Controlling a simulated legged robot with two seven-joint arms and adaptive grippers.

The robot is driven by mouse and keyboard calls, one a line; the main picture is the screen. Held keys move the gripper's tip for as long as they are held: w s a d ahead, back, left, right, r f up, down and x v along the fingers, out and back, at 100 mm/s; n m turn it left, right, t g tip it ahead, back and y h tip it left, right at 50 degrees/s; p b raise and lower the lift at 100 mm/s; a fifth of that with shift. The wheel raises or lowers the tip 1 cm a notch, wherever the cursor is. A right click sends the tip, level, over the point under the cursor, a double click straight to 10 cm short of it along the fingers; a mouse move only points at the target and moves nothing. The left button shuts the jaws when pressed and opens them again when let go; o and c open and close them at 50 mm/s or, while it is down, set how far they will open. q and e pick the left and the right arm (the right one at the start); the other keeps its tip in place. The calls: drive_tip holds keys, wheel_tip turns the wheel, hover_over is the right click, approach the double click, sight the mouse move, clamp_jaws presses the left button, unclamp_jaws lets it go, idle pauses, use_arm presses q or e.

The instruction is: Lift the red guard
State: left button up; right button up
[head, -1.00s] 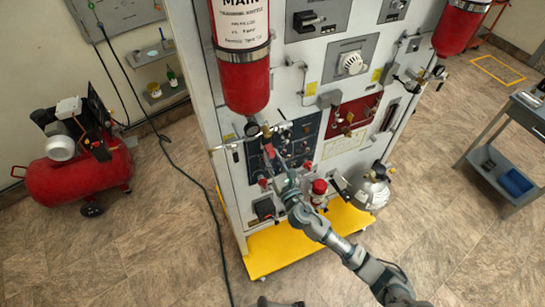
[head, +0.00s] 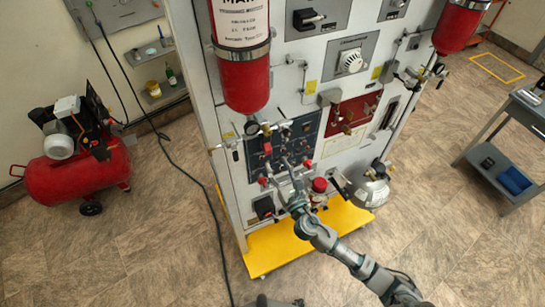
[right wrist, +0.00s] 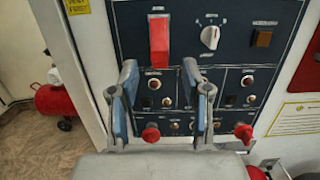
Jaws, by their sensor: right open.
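The red guard (right wrist: 159,38) is an upright red cover on the dark blue control panel (right wrist: 128,22), at the top middle of the right wrist view. It also shows small in the head view (head: 267,149). My right gripper (right wrist: 167,80) is open and empty, its two blue-padded fingers pointing at the panel. In the right wrist view the guard's lower end is just above the gap between the fingertips. In the head view the gripper (head: 289,167) is below and right of the guard, apart from it. I cannot tell how far the guard is tilted. My left gripper is not recognisable.
Red knobs (right wrist: 151,133) stick out below. A red cylinder (head: 243,80) hangs above the panel. A yellow base (head: 290,250) lies below the cabinet.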

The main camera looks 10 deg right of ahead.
drive_tip(key=v, duration=0.7)
drive_tip(key=shift+s, duration=0.15)
drive_tip(key=shift+d, duration=0.1)
